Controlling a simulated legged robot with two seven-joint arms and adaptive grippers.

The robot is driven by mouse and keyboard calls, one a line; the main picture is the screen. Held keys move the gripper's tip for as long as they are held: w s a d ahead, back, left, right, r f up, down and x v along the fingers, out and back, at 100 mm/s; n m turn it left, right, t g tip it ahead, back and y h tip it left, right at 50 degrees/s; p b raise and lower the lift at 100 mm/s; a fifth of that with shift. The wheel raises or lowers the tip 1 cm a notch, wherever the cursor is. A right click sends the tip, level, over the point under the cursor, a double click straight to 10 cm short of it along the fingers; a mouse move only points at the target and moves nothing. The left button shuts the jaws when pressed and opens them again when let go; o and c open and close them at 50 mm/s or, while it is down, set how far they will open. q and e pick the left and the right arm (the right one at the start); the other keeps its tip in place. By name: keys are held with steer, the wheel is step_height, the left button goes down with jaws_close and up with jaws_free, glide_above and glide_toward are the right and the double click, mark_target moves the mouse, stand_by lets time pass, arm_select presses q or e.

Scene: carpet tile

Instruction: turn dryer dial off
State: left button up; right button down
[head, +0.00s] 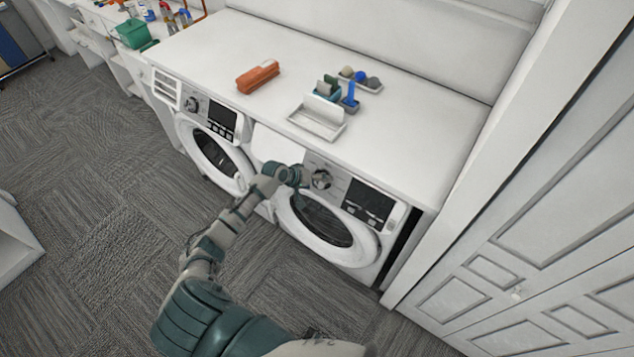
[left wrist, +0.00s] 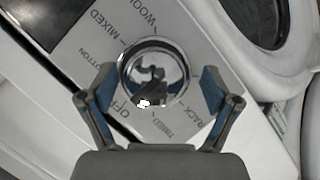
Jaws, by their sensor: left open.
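The dryer (head: 345,215) is the right-hand white front-loading machine under the counter. Its round chrome dial (head: 321,179) sits on the grey control panel, left of a dark display. In the left wrist view the dial (left wrist: 154,74) is between my fingers, with labels such as OFF, COTTON, MIXED, WOOL and RACK around it. My left gripper (head: 300,176) is open just left of the dial in the head view. In the left wrist view the gripper (left wrist: 158,92) has one finger on each side of the dial, with gaps visible. My right gripper is not in view.
A second front-loader (head: 212,145) stands to the left. The white counter (head: 420,105) above holds an orange bundle (head: 257,76), a white tray (head: 316,120) and small items. Panelled white doors (head: 560,200) are close on the right. Carpet floor (head: 100,220) is open at left.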

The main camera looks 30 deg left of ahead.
arm_select(q)
steer(key=shift+r, duration=0.1)
steer(key=shift+r, duration=0.1)
steer(key=v, duration=1.1)
steer(key=shift+s+a, duration=0.25)
steer(key=shift+s, duration=0.05)
